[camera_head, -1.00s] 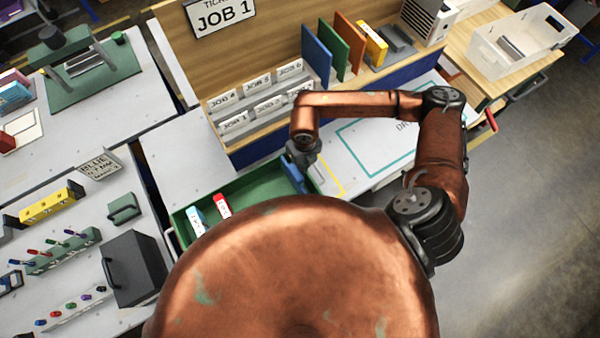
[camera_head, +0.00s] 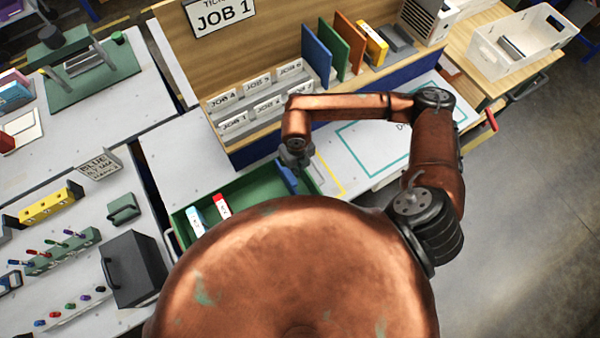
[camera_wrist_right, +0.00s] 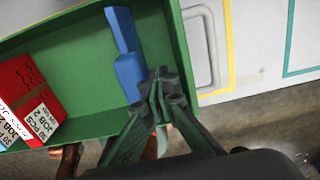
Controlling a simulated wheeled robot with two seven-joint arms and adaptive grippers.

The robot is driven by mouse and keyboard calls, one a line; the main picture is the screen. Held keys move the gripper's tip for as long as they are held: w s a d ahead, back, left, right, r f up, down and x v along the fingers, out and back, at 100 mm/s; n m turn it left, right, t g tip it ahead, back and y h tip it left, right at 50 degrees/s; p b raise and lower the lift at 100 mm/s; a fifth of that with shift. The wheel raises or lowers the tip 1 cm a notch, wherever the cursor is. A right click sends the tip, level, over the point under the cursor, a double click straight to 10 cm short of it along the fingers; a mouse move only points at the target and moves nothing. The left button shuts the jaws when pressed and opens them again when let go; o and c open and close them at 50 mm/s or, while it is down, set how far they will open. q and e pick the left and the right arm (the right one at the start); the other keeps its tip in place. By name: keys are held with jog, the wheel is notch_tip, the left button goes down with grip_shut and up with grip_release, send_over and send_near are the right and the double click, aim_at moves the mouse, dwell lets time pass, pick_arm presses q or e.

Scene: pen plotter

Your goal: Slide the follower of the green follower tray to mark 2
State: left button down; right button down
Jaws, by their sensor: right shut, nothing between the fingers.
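The green follower tray (camera_head: 243,196) lies in front of the wooden ticket rack, its lower part hidden by my body. The blue follower (camera_head: 287,177) stands across the tray toward its right end. In the right wrist view the follower (camera_wrist_right: 127,62) is a blue bar with a wider lower part. My right gripper (camera_head: 296,156) is over the tray's right part, beside the follower. In the right wrist view its fingertips (camera_wrist_right: 163,85) are shut and empty at the follower's right side, close to it; contact is unclear. The marks cannot be made out. My left gripper is not in view.
A red box (camera_head: 221,206) and a white-and-blue box (camera_head: 196,220) stand in the tray's left part; the red one (camera_wrist_right: 30,95) shows in the right wrist view. The ticket rack (camera_head: 262,104) rises behind. Floor between the boxes and follower is clear.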

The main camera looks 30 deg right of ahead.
aim_at(290, 175)
jog(key=shift+s+a, duration=0.1)
jog(key=shift+a, duration=1.35)
jog(key=shift+s+a+b, duration=0.2)
jog(key=shift+a+b, duration=0.25)
jog(key=shift+a, duration=1.7)
jog(key=shift+s+a, duration=0.15)
jog(key=shift+a, duration=1.85)
jog(key=shift+s+a+b, duration=0.15)
jog(key=shift+a+b, duration=0.35)
jog(key=shift+a, duration=1.5)
